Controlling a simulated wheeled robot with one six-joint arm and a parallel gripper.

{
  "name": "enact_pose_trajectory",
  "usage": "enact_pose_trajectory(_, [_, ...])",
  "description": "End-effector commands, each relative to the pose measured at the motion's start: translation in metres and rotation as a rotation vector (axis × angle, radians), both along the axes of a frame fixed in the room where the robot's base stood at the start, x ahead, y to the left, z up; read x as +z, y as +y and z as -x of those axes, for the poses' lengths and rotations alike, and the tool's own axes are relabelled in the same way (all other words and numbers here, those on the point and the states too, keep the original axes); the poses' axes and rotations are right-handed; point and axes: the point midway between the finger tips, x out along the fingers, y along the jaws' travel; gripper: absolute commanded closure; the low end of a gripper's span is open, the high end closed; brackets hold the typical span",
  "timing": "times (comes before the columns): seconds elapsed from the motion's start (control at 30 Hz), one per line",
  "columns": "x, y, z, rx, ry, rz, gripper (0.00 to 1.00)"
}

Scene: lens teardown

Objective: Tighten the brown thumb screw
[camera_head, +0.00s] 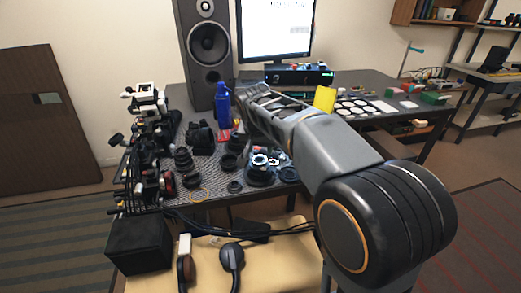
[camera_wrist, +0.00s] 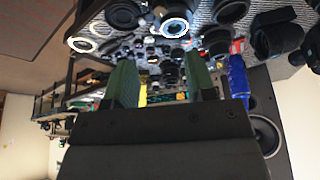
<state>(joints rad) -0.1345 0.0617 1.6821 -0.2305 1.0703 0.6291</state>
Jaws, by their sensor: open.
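I cannot make out a brown thumb screw in either view; it may be hidden or too small. A lens part with a bright white ring (camera_head: 261,160) stands on the desk near its front edge, left of my arm. The bright ring also shows at the top of the wrist view (camera_wrist: 174,27). My gripper (camera_wrist: 161,80) has two green fingers spread apart, with nothing seen held between them. In the head view my arm reaches over the desk toward the monitor, and its fingertips cannot be told clearly there.
Several dark lens parts (camera_head: 184,160) and cameras crowd the desk's left side. A blue bottle (camera_head: 222,106) stands by the speaker (camera_head: 208,45). A monitor (camera_head: 276,28) is at the back. White discs (camera_head: 357,106) lie at right. A chair (camera_head: 215,262) stands in front.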

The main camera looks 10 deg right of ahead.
Motion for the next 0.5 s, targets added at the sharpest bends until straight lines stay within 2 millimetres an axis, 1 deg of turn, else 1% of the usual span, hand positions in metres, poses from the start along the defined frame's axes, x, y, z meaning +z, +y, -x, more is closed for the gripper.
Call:
enact_pose_trajectory(0.33, [0.002,0.000,0.001,0.000,0.000,0.000,0.50])
enact_pose_trajectory(0.5, [0.013,-0.006,-0.002,-0.015,0.021,0.003,0.50])
